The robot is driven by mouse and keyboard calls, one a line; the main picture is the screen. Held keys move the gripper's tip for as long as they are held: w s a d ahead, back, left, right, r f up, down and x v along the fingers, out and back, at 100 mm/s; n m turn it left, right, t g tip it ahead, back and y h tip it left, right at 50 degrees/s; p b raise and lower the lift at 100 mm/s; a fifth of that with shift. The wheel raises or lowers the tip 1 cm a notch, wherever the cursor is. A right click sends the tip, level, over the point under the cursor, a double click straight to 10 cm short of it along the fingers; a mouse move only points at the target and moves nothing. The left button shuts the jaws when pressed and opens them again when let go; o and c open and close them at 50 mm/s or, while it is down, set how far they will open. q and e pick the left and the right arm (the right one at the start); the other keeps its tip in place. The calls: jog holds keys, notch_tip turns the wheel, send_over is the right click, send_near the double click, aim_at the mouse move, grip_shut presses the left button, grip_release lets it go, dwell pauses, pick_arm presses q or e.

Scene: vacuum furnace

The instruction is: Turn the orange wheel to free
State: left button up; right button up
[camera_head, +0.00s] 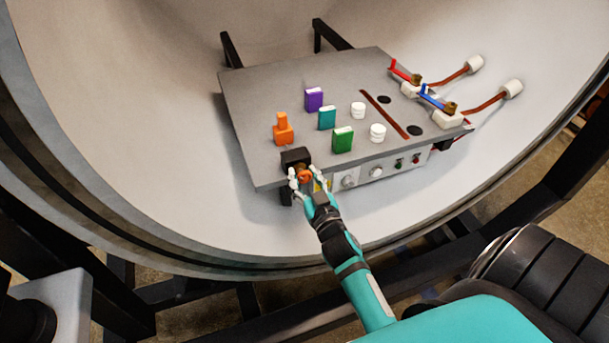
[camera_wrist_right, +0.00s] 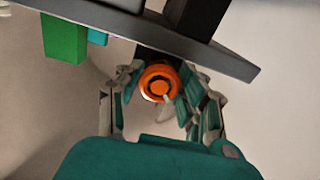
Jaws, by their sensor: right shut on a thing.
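The orange wheel (camera_head: 304,176) sits on the front of a black block (camera_head: 295,157) at the near left corner of the grey panel box. My right gripper (camera_head: 306,180) reaches it from the front, with one finger on each side of the wheel. In the right wrist view the orange wheel (camera_wrist_right: 159,82) shows face-on between the teal fingers of the right gripper (camera_wrist_right: 157,92), which are shut on it. A small light mark shows at the wheel's lower edge there. My left gripper is not in view.
The grey panel (camera_head: 262,165) carries an orange piece (camera_head: 283,130), purple (camera_head: 314,99), teal (camera_head: 327,118) and green (camera_head: 342,139) blocks, and white knobs. Red (camera_head: 402,71) and blue (camera_head: 430,97) valve handles are at the right. The pale furnace wall (camera_head: 150,110) curves around it.

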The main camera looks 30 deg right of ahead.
jog(key=n, duration=0.4)
jog(key=shift+r+n, duration=0.1)
jog(key=shift+n, duration=0.2)
jog(key=shift+n+p, duration=0.3)
jog(key=shift+n, duration=1.6)
jog(key=o, duration=1.2)
jog(key=v, duration=0.7)
jog(key=shift+s, duration=0.25)
